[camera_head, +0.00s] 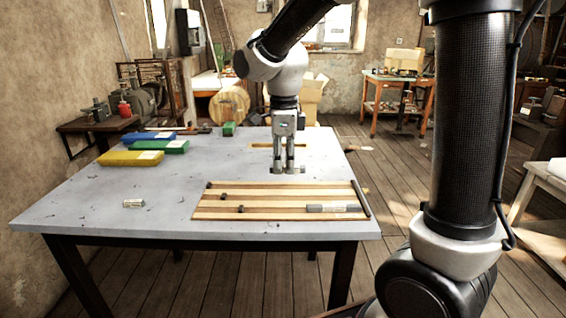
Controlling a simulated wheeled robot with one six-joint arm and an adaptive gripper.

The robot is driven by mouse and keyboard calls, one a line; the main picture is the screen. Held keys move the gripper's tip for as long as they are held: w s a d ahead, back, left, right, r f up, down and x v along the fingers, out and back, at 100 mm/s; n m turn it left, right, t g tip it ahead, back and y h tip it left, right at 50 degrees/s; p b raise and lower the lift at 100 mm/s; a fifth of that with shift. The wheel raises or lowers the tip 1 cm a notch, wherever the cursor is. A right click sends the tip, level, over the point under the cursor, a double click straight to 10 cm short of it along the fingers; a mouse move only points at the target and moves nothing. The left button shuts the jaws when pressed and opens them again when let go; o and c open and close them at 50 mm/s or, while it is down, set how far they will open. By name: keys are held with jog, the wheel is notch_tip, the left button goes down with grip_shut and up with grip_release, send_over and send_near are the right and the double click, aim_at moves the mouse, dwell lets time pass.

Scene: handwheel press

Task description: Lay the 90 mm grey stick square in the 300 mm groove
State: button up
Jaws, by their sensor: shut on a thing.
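My gripper (289,166) points down over the table, just beyond the far edge of the grooved board. It is shut on a short grey stick (289,171), which shows as a dark bar across the fingertips; its markings and length cannot be read. The wooden board (280,202) has several parallel grooves, a dark rail at the right end and small dark blocks towards the left. Which groove is 300 mm cannot be read.
A small light grey piece (133,203) lies on the table (110,225) left of the board. Blue (148,136), green (158,147) and yellow (131,158) boxes lie at the back left. The table left of the board is mostly clear.

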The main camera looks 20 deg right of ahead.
send_over(284, 211)
jog(key=shift+f, duration=4.9)
jog(key=shift+f, duration=0.45)
jog(key=shift+f, duration=0.45)
jog(key=o, duration=0.8)
jog(key=shift+o, duration=0.5)
jog(key=o, duration=0.3)
